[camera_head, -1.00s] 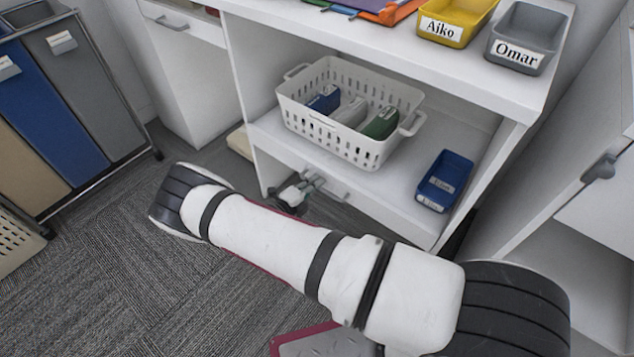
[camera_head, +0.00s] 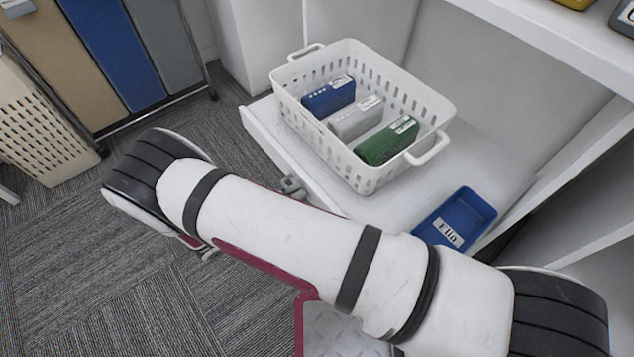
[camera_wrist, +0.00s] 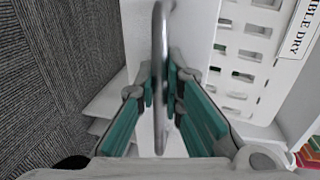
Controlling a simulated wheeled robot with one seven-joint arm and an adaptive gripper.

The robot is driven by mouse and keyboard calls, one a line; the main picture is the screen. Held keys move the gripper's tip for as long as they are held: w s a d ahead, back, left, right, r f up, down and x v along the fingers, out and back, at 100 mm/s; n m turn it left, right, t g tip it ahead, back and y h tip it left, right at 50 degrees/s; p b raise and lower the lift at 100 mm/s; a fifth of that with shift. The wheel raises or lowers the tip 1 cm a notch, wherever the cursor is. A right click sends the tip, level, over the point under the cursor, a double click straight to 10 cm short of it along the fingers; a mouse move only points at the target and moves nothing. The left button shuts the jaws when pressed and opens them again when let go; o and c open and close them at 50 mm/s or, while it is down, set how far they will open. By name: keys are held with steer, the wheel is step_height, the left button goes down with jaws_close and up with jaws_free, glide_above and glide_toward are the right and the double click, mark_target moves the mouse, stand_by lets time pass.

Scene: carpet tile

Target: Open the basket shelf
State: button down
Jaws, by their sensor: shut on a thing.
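The white basket shelf (camera_head: 400,207) sticks out forward of the white cabinet. It carries a white slotted basket (camera_head: 300,122) and a blue tray (camera_head: 440,222) labelled "Elin". My gripper (camera_head: 291,187) is at the shelf's front, mostly hidden behind my white arm. In the wrist view, the teal-padded fingers of my gripper (camera_wrist: 159,92) are on both sides of the metal bar handle (camera_wrist: 159,30) and shut on it. The basket's slotted wall (camera_wrist: 245,50) shows to the right of the handle there.
Blue, white and green boxes (camera_head: 385,142) stand in the basket. A sorting bin rack (camera_head: 125,50) and a beige slotted basket (camera_head: 40,120) stand at the left. Grey carpet (camera_head: 90,240) in front is clear. An upper shelf (camera_head: 540,35) overhangs at the top right.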

steer(key=f+b+v, duration=0.1)
steer(key=b+v, duration=0.1)
steer(key=v, duration=0.6)
steer(key=shift+a+f, duration=0.3)
steer(key=shift+f, duration=0.05)
steer(key=shift+s, duration=0.1)
steer(key=c, duration=2)
jaws_free()
steer(key=shift+o, duration=0.2)
steer(key=v, duration=1.2)
